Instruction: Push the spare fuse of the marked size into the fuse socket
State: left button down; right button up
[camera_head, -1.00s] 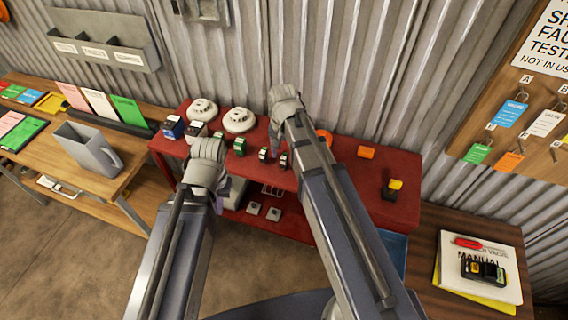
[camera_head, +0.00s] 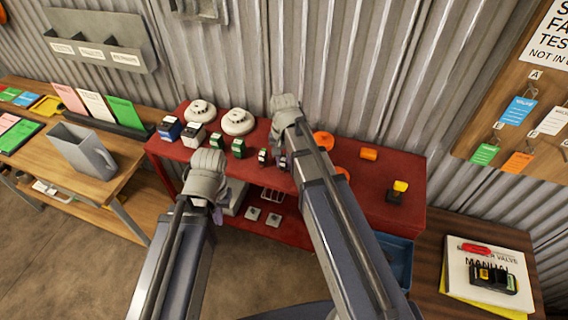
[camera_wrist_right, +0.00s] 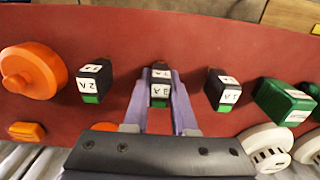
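In the right wrist view three black fuses with white labels and green ends stand in a row on the red table: one left (camera_wrist_right: 93,82), one middle (camera_wrist_right: 160,90), one right (camera_wrist_right: 222,89). The middle label seems to read 3A. The purple fingers of my right gripper (camera_wrist_right: 161,78) flank the middle fuse closely; whether they press on it is unclear. In the head view a small fuse (camera_head: 262,157) shows beside my right arm. My left gripper (camera_head: 217,208) hangs in front of the table, fingers mostly hidden. I cannot surely identify the fuse socket.
The red bench (camera_head: 385,165) also holds white detectors (camera_head: 237,121), green blocks (camera_head: 239,148), orange parts (camera_head: 368,153) and a black block with a yellow top (camera_head: 397,191). A black device with coloured inserts (camera_head: 495,279) lies on a manual (camera_head: 490,258) at right.

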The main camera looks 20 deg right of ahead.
aim_at(284, 157)
grip_shut()
notch_tip(284, 157, up, 10)
jog(key=p, duration=1)
